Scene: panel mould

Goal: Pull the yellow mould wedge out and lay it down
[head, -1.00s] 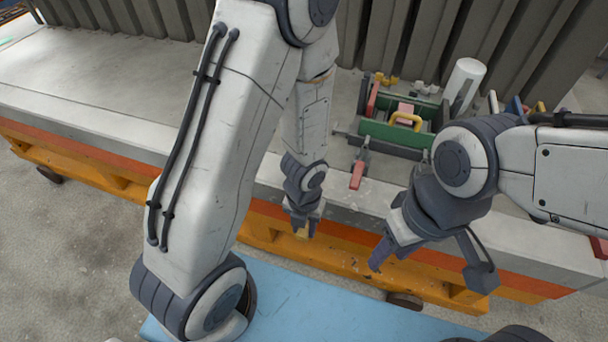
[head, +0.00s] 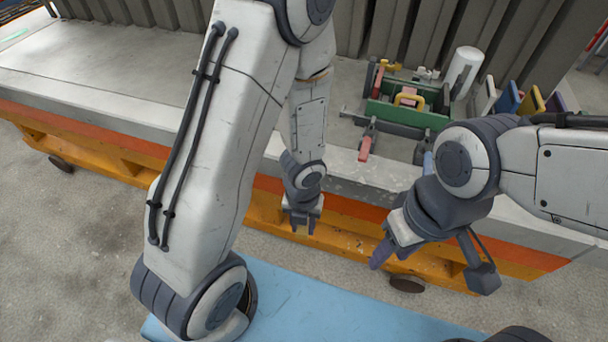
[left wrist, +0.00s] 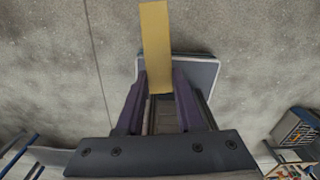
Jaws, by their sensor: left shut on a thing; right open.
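The yellow mould wedge (left wrist: 156,45) is a flat yellow strip between the fingers of my left gripper (left wrist: 158,85) in the left wrist view, sticking out past the fingertips. My right gripper (head: 378,258) is open and empty, in front of the table to the right. The green mould (head: 405,115) stands on the table with a yellow handle (head: 408,98).
The grey table top (head: 150,75) has wide free room at the left. A red-handled clamp (head: 365,148) lies before the mould. A white cylinder (head: 462,70) and several coloured plates (head: 508,98) stand to the right. A blue surface (head: 300,305) lies below my arms.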

